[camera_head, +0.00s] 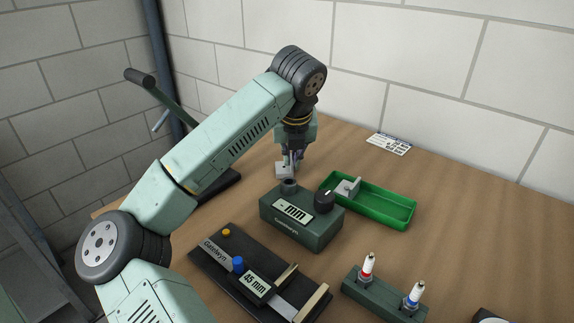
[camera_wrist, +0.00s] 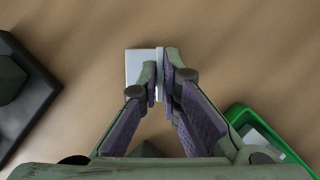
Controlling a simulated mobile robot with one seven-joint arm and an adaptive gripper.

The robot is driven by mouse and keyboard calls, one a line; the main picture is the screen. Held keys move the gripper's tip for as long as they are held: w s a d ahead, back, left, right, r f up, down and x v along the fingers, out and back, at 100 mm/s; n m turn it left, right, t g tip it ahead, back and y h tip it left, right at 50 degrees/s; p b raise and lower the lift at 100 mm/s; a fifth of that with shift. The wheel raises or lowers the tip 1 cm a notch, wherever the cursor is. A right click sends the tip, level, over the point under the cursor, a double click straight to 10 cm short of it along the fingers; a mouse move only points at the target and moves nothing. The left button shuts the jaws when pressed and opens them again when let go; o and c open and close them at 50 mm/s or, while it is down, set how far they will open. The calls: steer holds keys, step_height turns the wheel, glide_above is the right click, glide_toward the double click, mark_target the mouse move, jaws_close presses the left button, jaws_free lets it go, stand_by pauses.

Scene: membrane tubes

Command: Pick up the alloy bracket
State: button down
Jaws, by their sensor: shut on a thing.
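My gripper (camera_head: 293,158) points down behind the dark green gauge box, with its fingers closed on a light grey metal bracket (camera_head: 283,170). In the wrist view, the fingertips (camera_wrist: 165,80) pinch the bracket's thin upright plate. Its flat, pale part (camera_wrist: 139,68) sticks out to the left of the fingers. The lower part of the bracket is partly hidden in the head view, and I cannot tell whether it touches the table. A second grey metal piece (camera_head: 347,188) sits in the green tray (camera_head: 385,211).
The gauge box (camera_head: 300,230) with a black knob stands just in front of my gripper. A dark measuring fixture (camera_head: 258,285) lies nearer. A green stand (camera_head: 383,297) holds red and blue-tipped tubes at right. A printed card (camera_head: 389,144) lies near the wall. The table's right back is clear.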

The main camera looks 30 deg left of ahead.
step_height(320, 180, up, 8)
steer(key=shift+f+p, duration=0.2)
steer(key=shift+p, duration=0.95)
steer(key=shift+r, duration=0.1)
